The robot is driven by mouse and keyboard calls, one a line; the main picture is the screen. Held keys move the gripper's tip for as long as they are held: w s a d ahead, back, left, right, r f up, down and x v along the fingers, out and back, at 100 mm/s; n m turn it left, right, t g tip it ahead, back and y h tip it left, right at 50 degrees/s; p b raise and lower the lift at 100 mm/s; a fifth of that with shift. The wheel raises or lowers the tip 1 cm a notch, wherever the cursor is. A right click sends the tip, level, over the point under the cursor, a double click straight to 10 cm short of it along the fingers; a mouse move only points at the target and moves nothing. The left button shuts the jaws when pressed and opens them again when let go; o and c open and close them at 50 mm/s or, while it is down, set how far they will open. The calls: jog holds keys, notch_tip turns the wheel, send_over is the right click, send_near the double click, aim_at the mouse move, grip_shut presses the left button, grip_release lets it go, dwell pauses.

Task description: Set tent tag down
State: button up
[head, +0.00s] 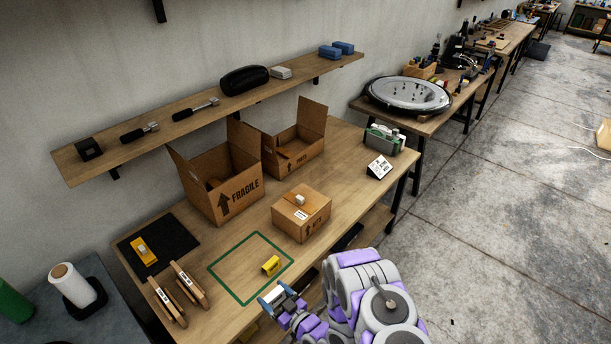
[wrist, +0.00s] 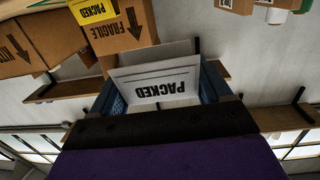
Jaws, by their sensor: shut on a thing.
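My gripper (head: 282,294) is at the front edge of the workbench, just in front of a green square outline (head: 236,293). In the wrist view, which is upside down, its blue jaws (wrist: 160,85) are shut on a white tent tag (wrist: 155,90) that reads PACKED. In the head view the held tag is mostly hidden. A yellow tent tag (head: 271,265) stands inside the green outline near its right side; it also shows in the wrist view (wrist: 96,10), with PACKED on it.
A closed carton (head: 302,215) stands behind the outline, with open cartons (head: 222,190) (head: 295,150) by the wall. Wooden pieces (head: 178,290) and a black mat (head: 158,245) lie left. The outline's left part is bare. A wall shelf (head: 200,110) runs above.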

jog(key=w+d+r+m+t+h+b, duration=0.1)
jog(key=w+d+r+m+t+h, duration=0.15)
jog(key=w+d+r, duration=0.6)
jog(key=w+d+r+m+t+h, duration=0.25)
jog(key=w+d+r, duration=0.25)
jog(key=w+r, duration=0.6)
jog(key=d+r+m+h, duration=0.1)
jog(key=d+r+h, duration=0.25)
jog(key=r, duration=0.45)
jog(key=w+d+r+m+h+b, duration=0.1)
jog(key=d+r+m+h, duration=0.1)
jog(key=d+r, duration=0.45)
jog(key=d+r+m+h, duration=0.1)
jog(key=d+r+h, duration=0.1)
jog(key=r, duration=0.8)
jog(key=s+f, duration=0.4)
jog(key=f, duration=0.3)
jog(key=s+f, duration=0.3)
jog(key=f, duration=0.5)
jog(key=shift+s+f, duration=0.3)
jog(key=shift+s, duration=0.05)
